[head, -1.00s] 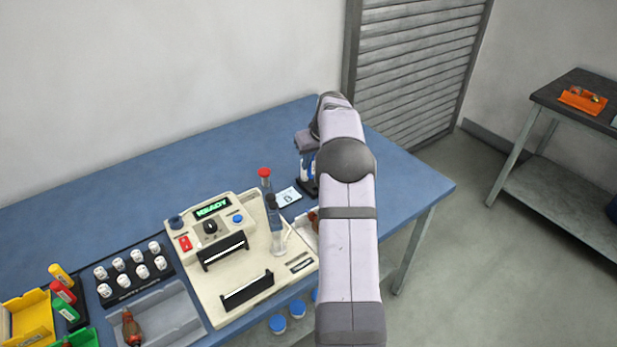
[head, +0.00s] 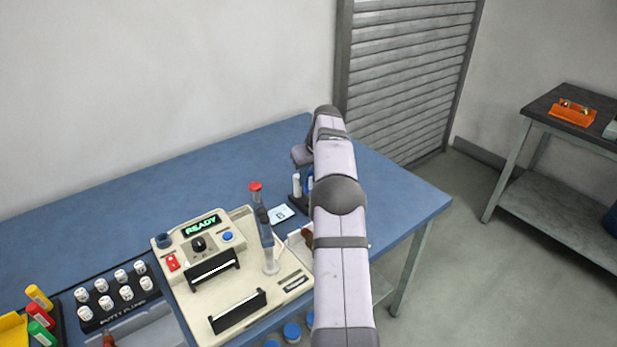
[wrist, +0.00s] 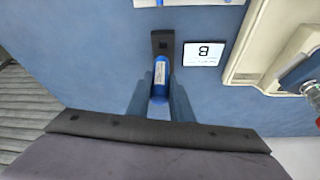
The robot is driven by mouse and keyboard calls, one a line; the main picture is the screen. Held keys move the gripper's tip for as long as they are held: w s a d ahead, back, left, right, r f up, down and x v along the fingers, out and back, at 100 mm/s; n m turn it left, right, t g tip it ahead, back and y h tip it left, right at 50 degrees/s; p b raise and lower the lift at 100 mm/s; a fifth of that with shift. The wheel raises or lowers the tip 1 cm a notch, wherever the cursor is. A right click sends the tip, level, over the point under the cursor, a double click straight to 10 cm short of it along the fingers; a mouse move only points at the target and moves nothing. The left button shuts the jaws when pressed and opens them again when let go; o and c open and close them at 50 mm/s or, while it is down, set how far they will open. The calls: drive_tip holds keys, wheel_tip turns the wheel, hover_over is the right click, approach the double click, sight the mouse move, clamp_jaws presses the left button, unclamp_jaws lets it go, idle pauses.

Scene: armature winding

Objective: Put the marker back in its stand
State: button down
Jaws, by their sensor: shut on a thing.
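My gripper (wrist: 160,98) is shut on a blue marker (wrist: 161,78) with a white label, held between its two blue fingers. A small dark stand (wrist: 163,39) with a square socket sits on the blue bench just past the marker in the wrist view. The marker's far end overlaps the stand's near part in that view. I cannot tell whether they touch. In the head view, the stand (head: 298,204) shows beside my arm, and my arm partly hides the gripper area.
A card marked B (wrist: 203,54) lies beside the stand. A beige machine (head: 240,265) showing READY stands to the left, with a red-topped upright tool near its right edge. A rack of white pots (head: 115,290) is further left. The back of the bench (head: 200,180) is clear.

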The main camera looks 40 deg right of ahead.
drive_tip(key=shift+f+b, duration=1.8)
drive_tip(key=shift+f, duration=0.05)
drive_tip(key=shift+p, duration=0.35)
drive_tip(key=shift+f+b, duration=0.5)
drive_tip(key=shift+f, duration=0.55)
idle(0.4)
drive_tip(key=c, duration=1.5)
unclamp_jaws()
drive_tip(key=b+v, duration=0.1)
drive_tip(key=v, duration=0.6)
drive_tip(key=shift+s+r, duration=0.1)
drive_tip(key=shift+r, duration=0.05)
drive_tip(key=shift+p, duration=0.4)
